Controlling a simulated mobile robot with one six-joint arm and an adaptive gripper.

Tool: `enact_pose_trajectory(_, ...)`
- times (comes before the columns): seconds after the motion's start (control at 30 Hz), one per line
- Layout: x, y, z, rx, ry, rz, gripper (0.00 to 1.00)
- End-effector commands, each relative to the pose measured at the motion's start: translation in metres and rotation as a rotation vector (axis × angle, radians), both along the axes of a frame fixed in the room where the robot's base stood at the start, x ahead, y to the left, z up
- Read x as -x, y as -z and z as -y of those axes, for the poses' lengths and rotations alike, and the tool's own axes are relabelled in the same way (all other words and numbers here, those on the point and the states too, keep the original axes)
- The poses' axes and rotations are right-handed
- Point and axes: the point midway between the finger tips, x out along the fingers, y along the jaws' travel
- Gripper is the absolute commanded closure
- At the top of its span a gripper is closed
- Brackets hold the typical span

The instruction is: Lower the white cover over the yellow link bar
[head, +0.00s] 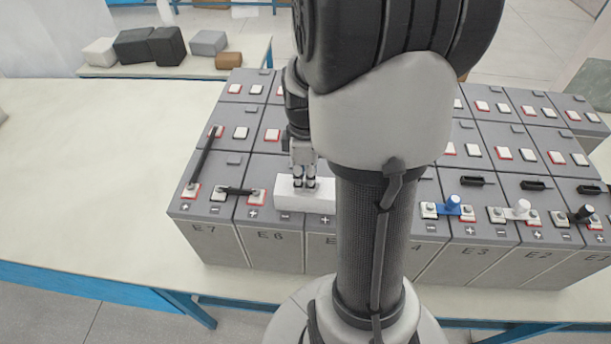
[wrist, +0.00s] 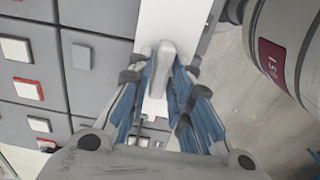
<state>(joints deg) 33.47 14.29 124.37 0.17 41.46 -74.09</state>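The white cover (head: 288,198) is a long box over the front terminals near cells E6 and E5 in the head view. Its right end is hidden behind my arm. In the wrist view the cover (wrist: 168,22) runs up from between my fingers. My gripper (head: 304,184) is above it, and in the wrist view my gripper (wrist: 164,72) has its blue-padded fingers closed on the cover's upright grip. I cannot tell whether the cover touches the cell tops. The yellow link bar is not visible in either view.
Grey cells with red- and black-rimmed terminals stand in rows. A black link bar (head: 204,156) and a short black one (head: 237,191) are left of the cover. Blue (head: 453,204), white (head: 522,209) and black (head: 580,214) handled pieces are at right. The bench is clear at left.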

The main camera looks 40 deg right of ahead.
Motion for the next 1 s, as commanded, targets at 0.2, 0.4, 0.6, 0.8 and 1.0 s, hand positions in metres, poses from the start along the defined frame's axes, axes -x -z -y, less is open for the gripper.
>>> enact_pose_trajectory(0.2, 0.000, 0.000, 0.000, 0.000, 0.000, 0.000, 0.64)
enact_pose_trajectory(0.4, 0.000, 0.000, 0.000, 0.000, 0.000, 0.000, 0.64)
enact_pose_trajectory(0.6, -0.001, -0.007, 0.000, 0.002, 0.000, 0.003, 0.64)
enact_pose_trajectory(0.8, -0.001, -0.043, 0.001, 0.004, 0.000, 0.006, 0.64)
enact_pose_trajectory(1.0, -0.001, -0.086, 0.001, 0.003, 0.000, 0.005, 0.64)
